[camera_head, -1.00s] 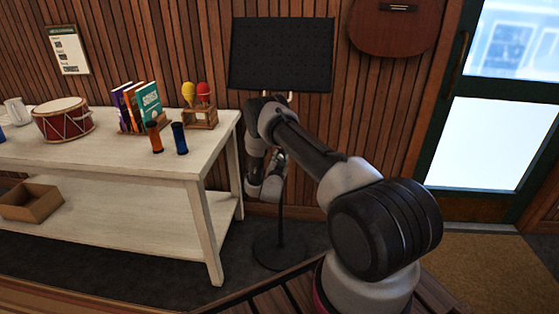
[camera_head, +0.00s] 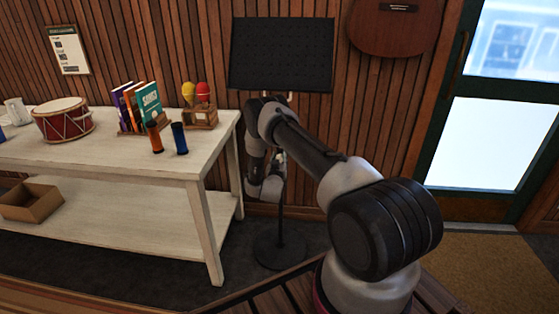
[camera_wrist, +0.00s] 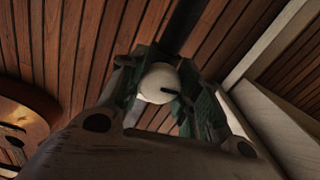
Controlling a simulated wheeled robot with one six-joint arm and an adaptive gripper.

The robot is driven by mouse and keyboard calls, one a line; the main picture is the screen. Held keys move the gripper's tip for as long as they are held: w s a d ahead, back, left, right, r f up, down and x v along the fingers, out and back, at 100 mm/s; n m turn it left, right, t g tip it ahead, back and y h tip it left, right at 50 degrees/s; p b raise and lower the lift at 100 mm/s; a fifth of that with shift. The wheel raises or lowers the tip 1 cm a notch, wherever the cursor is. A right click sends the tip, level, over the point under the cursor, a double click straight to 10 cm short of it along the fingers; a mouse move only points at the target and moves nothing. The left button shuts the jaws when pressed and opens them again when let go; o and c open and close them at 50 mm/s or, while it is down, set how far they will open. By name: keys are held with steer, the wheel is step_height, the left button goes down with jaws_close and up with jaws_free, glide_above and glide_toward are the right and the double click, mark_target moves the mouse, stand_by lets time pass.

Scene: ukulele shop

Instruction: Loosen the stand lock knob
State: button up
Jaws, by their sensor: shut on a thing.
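The black stand has a wide dark panel (camera_head: 282,55), a thin pole (camera_head: 281,215) and a round base (camera_head: 279,250) on the floor. The lock knob (camera_wrist: 159,83) is a round cream piece with a dark mark on its right side, beside the dark pole (camera_wrist: 186,25) in the wrist view. My gripper (camera_wrist: 164,88) is shut on the knob, with its green-padded fingers on either side. In the head view my arm reaches down beside the pole, and the fingers and knob are too small or hidden to make out clearly.
A whitewashed table (camera_head: 100,165) stands to the left, bearing a red drum (camera_head: 64,121), books (camera_head: 149,103), maracas (camera_head: 203,91) and two shakers (camera_head: 179,138). An open box (camera_head: 30,203) is on its lower shelf. A guitar-like instrument (camera_head: 395,30) hangs right of the panel, near a door.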

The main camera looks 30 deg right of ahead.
steer(key=shift+f, duration=0.1)
stand_by(0.3)
steer(key=o, duration=1.1)
steer(key=shift+s+a, duration=0.1)
steer(key=v, duration=1.1)
steer(key=shift+s+a, duration=0.2)
steer(key=shift+s, duration=0.1)
